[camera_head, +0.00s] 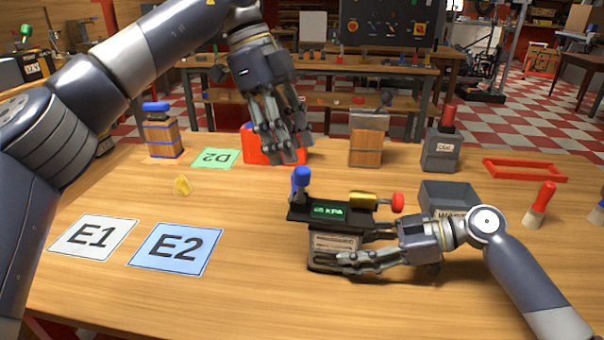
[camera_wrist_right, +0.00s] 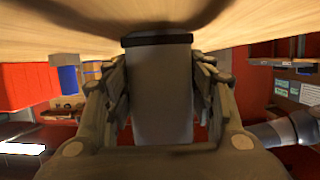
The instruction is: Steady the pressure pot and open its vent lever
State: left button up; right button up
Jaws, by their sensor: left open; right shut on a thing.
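The pressure pot (camera_head: 336,243) stands upright on the wooden table, a small boxy body under a black top with a green "KPA" display (camera_head: 328,210). A blue-knobbed lever (camera_head: 300,184) stands up at its left end. A brass cylinder with a red knob (camera_head: 398,202) sits at its right; I cannot tell for sure which is the vent lever. My right gripper (camera_head: 338,258) is shut on the lower body from the right. The right wrist view shows the grey body (camera_wrist_right: 158,90) between both fingers. My left gripper (camera_head: 284,150) is open and empty, above and behind the blue knob.
A grey bin (camera_head: 448,196) stands just right of the pot. Cards E1 (camera_head: 92,238) and E2 (camera_head: 176,249) lie at left, with a yellow piece (camera_head: 182,185) behind. A red container (camera_head: 256,144) is behind my left fingers.

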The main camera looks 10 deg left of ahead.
aim_at(299, 167)
pick_arm(q)
jog(key=x, duration=0.6)
jog(key=shift+d+f, duration=0.1)
jog(key=shift+f, duration=0.2)
grip_shut()
